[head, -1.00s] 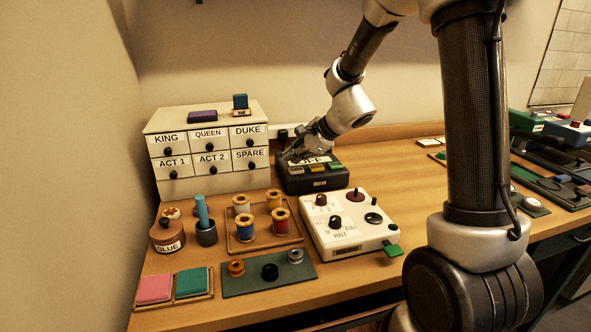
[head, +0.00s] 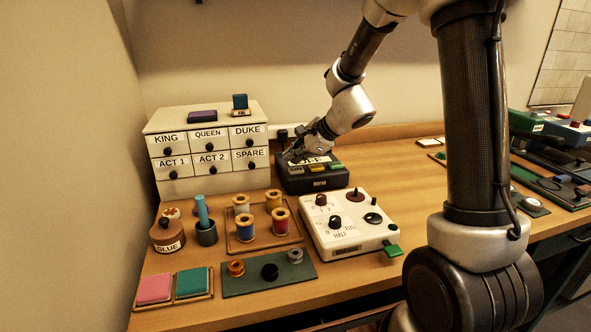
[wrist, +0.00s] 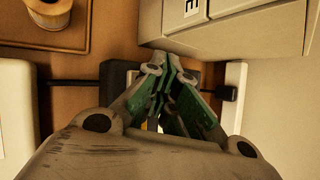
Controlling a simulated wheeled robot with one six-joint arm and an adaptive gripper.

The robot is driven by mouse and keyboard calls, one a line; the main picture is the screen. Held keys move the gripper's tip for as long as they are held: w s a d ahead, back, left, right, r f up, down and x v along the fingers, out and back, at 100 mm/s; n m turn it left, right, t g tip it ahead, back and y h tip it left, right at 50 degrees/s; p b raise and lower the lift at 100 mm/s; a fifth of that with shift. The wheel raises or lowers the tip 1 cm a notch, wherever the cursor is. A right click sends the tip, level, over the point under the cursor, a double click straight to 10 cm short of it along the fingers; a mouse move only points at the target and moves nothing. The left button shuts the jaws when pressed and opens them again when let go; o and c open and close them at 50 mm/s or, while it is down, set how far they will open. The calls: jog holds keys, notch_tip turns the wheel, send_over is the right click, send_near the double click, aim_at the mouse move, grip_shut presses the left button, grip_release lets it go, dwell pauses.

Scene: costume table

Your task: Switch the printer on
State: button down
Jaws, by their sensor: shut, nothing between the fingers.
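The black device with small coloured buttons on top (head: 316,184), which I take to be the printer, stands at the back of the table, right of the drawer unit. A white label, seemingly reading OFF, shows on its top, partly covered. My gripper (head: 291,156) is at the rear left of this device, low over its top. I cannot tell whether it touches. In the wrist view my gripper (wrist: 172,68) has its fingers together and empty; they hide much of the device, and its switch is not clear.
The labelled drawer unit (head: 209,181) stands close on the left of my gripper. A plug and cable (head: 283,134) are at the wall behind. A white control box with knobs (head: 347,228) stands in front. Spools on a tray (head: 262,243) are front left. Bare table lies to the right.

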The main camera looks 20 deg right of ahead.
aim_at(294, 171)
jog(key=shift+f, duration=0.1)
dwell(0.3)
jog(key=shift+f, duration=0.35)
jog(key=shift+f, duration=0.5)
dwell(0.6)
jog(key=shift+r, duration=0.95)
notch_tip(294, 171, up, 6)
dwell(0.3)
